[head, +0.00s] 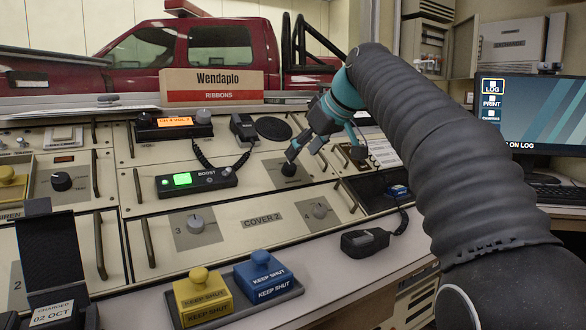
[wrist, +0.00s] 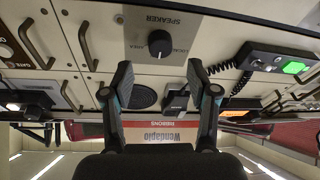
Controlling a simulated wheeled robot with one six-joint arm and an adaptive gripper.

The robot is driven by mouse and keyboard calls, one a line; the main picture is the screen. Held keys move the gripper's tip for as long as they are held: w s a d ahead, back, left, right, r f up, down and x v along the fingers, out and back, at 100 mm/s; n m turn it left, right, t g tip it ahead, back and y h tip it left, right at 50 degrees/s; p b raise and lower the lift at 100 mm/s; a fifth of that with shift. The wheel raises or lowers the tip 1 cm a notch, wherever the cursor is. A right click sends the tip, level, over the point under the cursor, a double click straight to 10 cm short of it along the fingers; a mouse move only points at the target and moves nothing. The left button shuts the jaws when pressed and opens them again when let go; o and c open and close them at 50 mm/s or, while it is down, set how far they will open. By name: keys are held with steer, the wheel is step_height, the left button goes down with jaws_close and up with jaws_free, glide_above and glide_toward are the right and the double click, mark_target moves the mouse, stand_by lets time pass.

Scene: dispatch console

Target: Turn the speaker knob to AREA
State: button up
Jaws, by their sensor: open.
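The speaker knob (wrist: 160,44) is a dark round knob on a grey square plate. In the wrist view, which is upside down, the plate reads SPEAKER, with LOCAL beside the knob and a smaller label close to it. Which mark the knob points at is too small to tell. In the head view the knob (head: 289,169) sits on the sloped console just below my fingertips. My gripper (head: 304,150) is open and empty above it. In the wrist view its two fingers (wrist: 160,75) stand wide apart, with the knob centred ahead of them, apparently untouched.
A BOOST unit (head: 197,181) with a green light and coiled cord lies left of the knob. Metal handles (head: 149,242) rise from the panels. A handset (head: 365,242) lies at the front ledge, near blue (head: 262,278) and yellow (head: 203,298) KEEP SHUT blocks.

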mark_target(291, 166)
steer(key=x, duration=0.6)
steer(key=shift+r+b, duration=0.1)
steer(key=shift+b, duration=0.3)
jaws_close()
